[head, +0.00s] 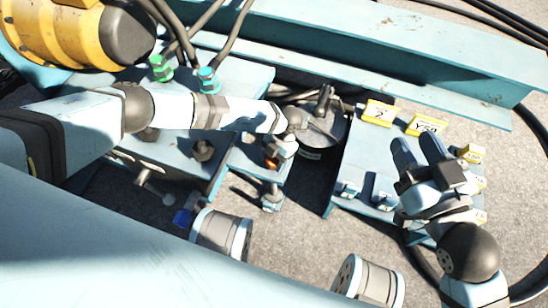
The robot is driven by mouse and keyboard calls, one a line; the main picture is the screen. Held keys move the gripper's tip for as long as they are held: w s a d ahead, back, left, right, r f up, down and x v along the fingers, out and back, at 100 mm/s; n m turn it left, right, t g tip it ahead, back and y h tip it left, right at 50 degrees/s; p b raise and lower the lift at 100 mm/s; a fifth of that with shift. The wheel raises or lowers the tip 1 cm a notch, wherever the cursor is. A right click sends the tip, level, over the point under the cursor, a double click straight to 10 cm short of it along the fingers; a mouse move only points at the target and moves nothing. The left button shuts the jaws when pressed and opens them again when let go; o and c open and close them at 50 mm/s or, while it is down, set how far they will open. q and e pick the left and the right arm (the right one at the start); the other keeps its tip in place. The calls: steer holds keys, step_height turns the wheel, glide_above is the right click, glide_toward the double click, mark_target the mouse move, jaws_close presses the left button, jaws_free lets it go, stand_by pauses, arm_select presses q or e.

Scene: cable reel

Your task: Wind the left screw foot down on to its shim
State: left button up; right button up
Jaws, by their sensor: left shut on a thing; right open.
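A teal bracket (252,157) sticks out at mid-picture, with a screw foot (273,188) standing below its outer end. My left gripper (287,146) is shut at the top of this screw foot; its fingers partly hide what they grip. The foot's lower end is close to a small light teal piece (271,207), perhaps the shim; I cannot tell whether they touch. My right gripper (420,150) is open and empty, its two dark fingers apart above the teal plate at the right.
The teal plate (358,150) carries yellow labelled blocks (378,113) and small clips. Two grey cylinders (221,232) (368,282) stand in front. A small blue block (183,217) is on the floor. A long teal beam (400,60) runs behind. A yellow motor (55,35) and cables are at upper left.

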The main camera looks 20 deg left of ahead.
arm_select(q)
steer(key=o, duration=0.8)
steer(key=shift+c, duration=0.2)
steer(key=shift+o, duration=0.7)
arm_select(e)
steer(key=shift+w+r, duration=0.1)
steer(key=shift+r, duration=0.05)
arm_select(q)
steer(key=shift+w+r, duration=0.15)
steer(key=shift+r, duration=0.25)
steer(key=p+v, duration=0.2)
steer(key=v, duration=0.3)
steer(key=shift+r+p, duration=0.1)
steer(key=shift+p, duration=0.3)
steer(key=p+v, duration=0.2)
steer(key=v, duration=0.5)
steer(key=shift+w+r, duration=0.25)
steer(key=shift+r, duration=0.1)
arm_select(e)
steer(key=shift+s+a+r+m+g, duration=0.3)
steer(key=shift+s+m, duration=0.25)
steer(key=shift+m, duration=0.15)
steer(key=shift+s+a+r+m+g, duration=0.2)
steer(key=shift+s+a+m, duration=0.1)
steer(key=shift+s+m, duration=0.35)
arm_select(q)
steer(key=shift+d, duration=0.1)
arm_select(e)
steer(key=shift+w+r, duration=0.1)
steer(key=shift+r, duration=0.1)
